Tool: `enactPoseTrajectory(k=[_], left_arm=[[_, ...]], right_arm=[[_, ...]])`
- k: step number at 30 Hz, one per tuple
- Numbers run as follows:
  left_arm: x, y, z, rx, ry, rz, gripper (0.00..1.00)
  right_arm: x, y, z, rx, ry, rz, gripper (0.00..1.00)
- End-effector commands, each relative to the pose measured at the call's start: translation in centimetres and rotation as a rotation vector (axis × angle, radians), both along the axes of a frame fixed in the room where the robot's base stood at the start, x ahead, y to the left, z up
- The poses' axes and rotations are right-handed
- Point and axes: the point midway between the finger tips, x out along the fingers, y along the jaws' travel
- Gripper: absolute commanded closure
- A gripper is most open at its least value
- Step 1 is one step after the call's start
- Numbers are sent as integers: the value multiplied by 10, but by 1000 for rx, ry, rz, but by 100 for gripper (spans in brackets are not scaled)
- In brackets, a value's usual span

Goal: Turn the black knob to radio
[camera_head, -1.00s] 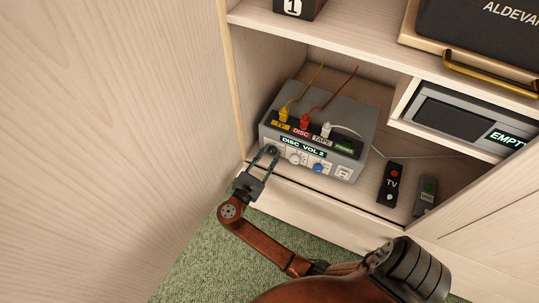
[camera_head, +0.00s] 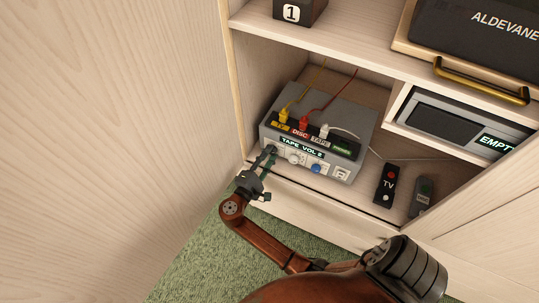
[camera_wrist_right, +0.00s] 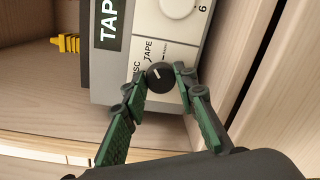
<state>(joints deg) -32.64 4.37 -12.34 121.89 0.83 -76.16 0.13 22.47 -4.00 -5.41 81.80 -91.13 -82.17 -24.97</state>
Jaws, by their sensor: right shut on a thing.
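The black knob (camera_wrist_right: 158,75) is on the front of a grey switch box (camera_head: 352,104), at the left end of its row of knobs. In the right wrist view its white pointer line points toward the lettering beside it, where "DISC" and "TAPE" are readable. The box display (camera_head: 302,142) reads "TAPE VOL 2". My right gripper (camera_head: 265,160) is shut on the black knob, one green finger on each side in the wrist view (camera_wrist_right: 158,84). In the head view the fingers largely hide the knob. My left gripper is not in view.
A white knob (camera_head: 295,158) and a blue knob (camera_head: 318,167) sit right of the black one. Yellow, red and white plugs stand on the box. Two remotes (camera_head: 386,184) lie to its right. A cabinet wall (camera_head: 120,120) is close on the left.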

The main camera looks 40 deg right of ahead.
Motion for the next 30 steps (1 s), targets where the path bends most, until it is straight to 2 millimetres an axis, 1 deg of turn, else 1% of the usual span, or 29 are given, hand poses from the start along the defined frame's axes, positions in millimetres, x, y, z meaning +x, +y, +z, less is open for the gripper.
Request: enactPoseTrajectory(k=[8,10,15,24,30], left_arm=[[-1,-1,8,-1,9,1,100],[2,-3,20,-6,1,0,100],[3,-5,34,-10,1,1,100],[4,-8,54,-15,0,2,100],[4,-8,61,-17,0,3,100]], right_arm=[[-1,0,-2,100,-240,-1,98],[-1,0,-2,123,-296,0,98],[-1,0,-3,174,-418,0,98],[-1,0,-3,234,-563,0,98],[-2,-1,-2,250,-603,-1,98]])
